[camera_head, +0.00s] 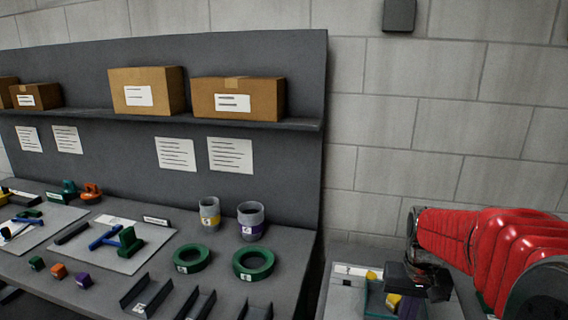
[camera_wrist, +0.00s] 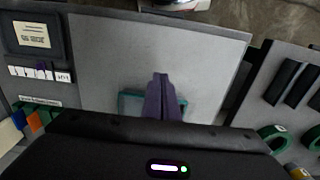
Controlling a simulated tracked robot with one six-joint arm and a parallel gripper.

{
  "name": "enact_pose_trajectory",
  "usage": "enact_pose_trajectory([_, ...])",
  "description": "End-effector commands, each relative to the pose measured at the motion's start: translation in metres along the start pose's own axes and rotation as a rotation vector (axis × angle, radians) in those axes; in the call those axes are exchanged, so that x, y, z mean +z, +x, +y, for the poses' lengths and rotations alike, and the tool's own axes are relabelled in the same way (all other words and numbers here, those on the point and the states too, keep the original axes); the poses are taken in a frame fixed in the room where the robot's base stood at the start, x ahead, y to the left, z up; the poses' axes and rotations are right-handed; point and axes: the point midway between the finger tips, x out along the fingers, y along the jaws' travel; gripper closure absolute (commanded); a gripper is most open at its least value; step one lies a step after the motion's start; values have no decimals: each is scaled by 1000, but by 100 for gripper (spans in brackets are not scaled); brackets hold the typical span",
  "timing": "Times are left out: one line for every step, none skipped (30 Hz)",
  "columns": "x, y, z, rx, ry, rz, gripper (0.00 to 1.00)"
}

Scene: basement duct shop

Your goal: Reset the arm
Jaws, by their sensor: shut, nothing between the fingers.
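My red arm (camera_head: 480,245) reaches in from the right in the head view. It ends in my dark gripper (camera_head: 412,282) over a second, lighter work surface at the lower right. In the wrist view the two fingers of my gripper (camera_wrist: 163,82) are together with nothing between them. They point over a light grey board (camera_wrist: 190,50). A teal open-topped tray or frame (camera_wrist: 128,103) shows beside and partly behind the fingers. I cannot tell how far above it the fingertips are. It also shows partly under the gripper in the head view (camera_head: 375,300).
The dark bench (camera_head: 215,285) on the left holds green rings (camera_head: 254,263), two grey cups (camera_head: 250,221), dark channels (camera_head: 146,295) and small blocks (camera_head: 59,270). Cardboard boxes (camera_head: 237,98) stand on the shelf above. A gap separates the bench from the right-hand surface. A block wall is behind.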

Motion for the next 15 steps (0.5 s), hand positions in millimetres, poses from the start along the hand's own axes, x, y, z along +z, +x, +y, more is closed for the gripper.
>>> enact_pose_trajectory([8,-3,-3,0,-7,14,100])
enact_pose_trajectory([12,-5,-5,0,-12,21,100])
enact_pose_trajectory([19,-8,-8,-1,-18,32,100])
enact_pose_trajectory([23,-9,-10,-1,-22,40,100])
enact_pose_trajectory([28,-11,-12,-1,-27,50,100])
enact_pose_trajectory([34,-14,-15,-2,-34,64,100])
enact_pose_trajectory([39,-16,-17,-2,-40,72,100])
enact_pose_trajectory([44,-18,-19,-3,-46,82,100])
enact_pose_trajectory([50,-21,-22,-3,-53,95,100])
enact_pose_trajectory([54,-23,-24,-4,-58,105,100])
enact_pose_trajectory([59,-25,-26,-5,-64,116,100])
enact_pose_trajectory([65,-28,-29,-6,-72,130,100])
enact_pose_trajectory([69,-30,-31,-7,-78,139,100])
enact_pose_trajectory([74,-32,-32,-8,-84,149,100])
enact_pose_trajectory([80,-34,-35,-9,-91,163,100])
